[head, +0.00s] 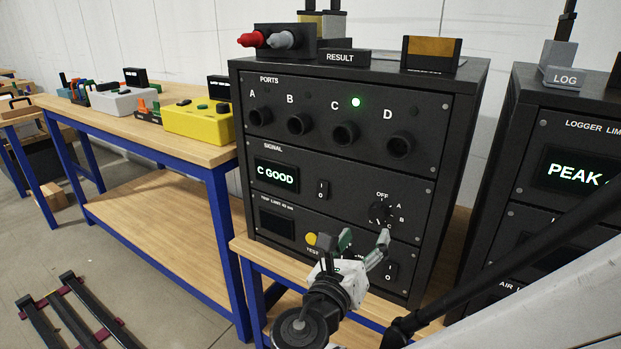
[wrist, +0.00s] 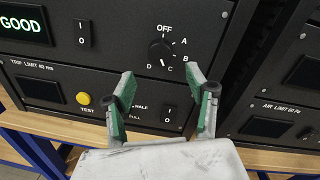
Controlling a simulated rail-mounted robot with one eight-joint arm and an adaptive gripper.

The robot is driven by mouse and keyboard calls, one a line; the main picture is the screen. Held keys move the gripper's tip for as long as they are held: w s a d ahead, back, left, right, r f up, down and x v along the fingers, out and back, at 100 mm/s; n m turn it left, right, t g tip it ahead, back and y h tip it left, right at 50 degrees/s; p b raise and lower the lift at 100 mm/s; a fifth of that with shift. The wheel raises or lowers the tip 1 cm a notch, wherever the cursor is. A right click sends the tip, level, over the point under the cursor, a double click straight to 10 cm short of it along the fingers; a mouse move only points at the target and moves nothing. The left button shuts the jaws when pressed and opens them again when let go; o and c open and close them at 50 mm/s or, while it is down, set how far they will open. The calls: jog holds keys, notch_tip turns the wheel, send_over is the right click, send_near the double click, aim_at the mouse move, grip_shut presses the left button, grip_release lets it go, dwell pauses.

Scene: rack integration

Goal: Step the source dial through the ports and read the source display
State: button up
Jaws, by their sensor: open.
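The source dial (head: 380,212) is a small black round knob on the lower right of the rack's signal panel, marked OFF, A, B, C, D. In the wrist view the dial (wrist: 160,49) sits just beyond the fingertips, apart from them. The source display (head: 275,176) reads "C GOOD" in pale green; the wrist view shows only "GOOD" on the display (wrist: 22,26). Port C (head: 345,133) has a lit green lamp (head: 356,102) above it. My gripper (head: 365,240) is open and empty, below and in front of the dial. Its green-padded fingers (wrist: 161,82) are spread apart.
Below the dial are a yellow TEST button (wrist: 83,98) and a rocker switch (wrist: 169,113). Another rocker switch (head: 322,190) is beside the display. A logger rack (head: 565,165) stands close on the right. A workbench (head: 190,150) with a yellow box is on the left.

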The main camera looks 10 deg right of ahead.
aim_at(376, 217)
jog(key=shift+x, duration=3.5)
jog(key=shift+c, duration=0.4)
jog(key=c, duration=1.1)
jog(key=shift+f+m, duration=0.1)
jog(key=shift+m, duration=0.2)
jog(key=m+b, duration=0.1)
jog(key=m, duration=0.3)
jog(key=shift+m, duration=0.3)
jog(key=m+b, duration=0.1)
jog(key=m, duration=0.4)
jog(key=shift+a+h, duration=0.1)
jog(key=shift+h, duration=0.2)
jog(key=o, duration=1.2)
